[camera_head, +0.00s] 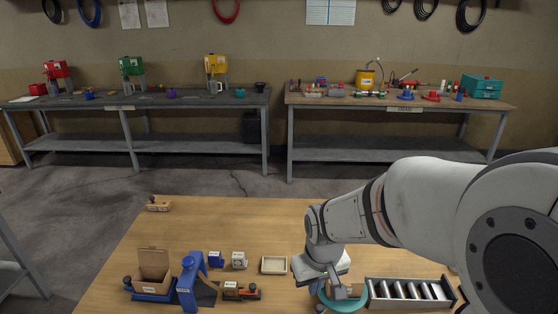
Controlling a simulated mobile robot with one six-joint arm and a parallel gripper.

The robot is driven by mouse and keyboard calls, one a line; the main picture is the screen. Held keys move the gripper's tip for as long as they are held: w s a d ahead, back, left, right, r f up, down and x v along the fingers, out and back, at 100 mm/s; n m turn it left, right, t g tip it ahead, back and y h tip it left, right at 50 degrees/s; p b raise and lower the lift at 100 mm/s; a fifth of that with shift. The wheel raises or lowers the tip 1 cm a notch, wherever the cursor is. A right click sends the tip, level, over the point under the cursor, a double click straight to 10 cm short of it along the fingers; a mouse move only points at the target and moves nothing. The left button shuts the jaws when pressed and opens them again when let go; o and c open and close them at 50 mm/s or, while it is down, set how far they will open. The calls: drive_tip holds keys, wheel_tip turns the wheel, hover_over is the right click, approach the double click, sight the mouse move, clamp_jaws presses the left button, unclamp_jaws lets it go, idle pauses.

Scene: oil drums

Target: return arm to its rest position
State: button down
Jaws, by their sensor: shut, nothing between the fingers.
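My arm (430,200) comes in from the right edge of the head view and reaches over the wooden table (210,222). My gripper (335,293) points down low over the table's front part. It is just above or in front of a teal round object (344,304), and I cannot tell whether they touch. The fingers are small and partly hidden by the gripper's body. The gripper holds nothing that I can see.
Right of the gripper is a metal rack (410,292) with slanted slots. Left are a cream tray (274,265), small boxes (239,260), a blue stand (190,282) and an open cardboard box (153,265). Workbenches (400,101) stand behind. The table's back middle is clear.

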drive_tip(key=s+d+r+m+t+b, duration=0.1)
drive_tip(key=s+d+r+m+t, duration=0.1)
drive_tip(key=s+d+r, duration=0.5)
drive_tip(key=shift+s+r+m, duration=0.7)
drive_tip(key=shift+s+r, duration=0.05)
drive_tip(key=shift+s, duration=0.8)
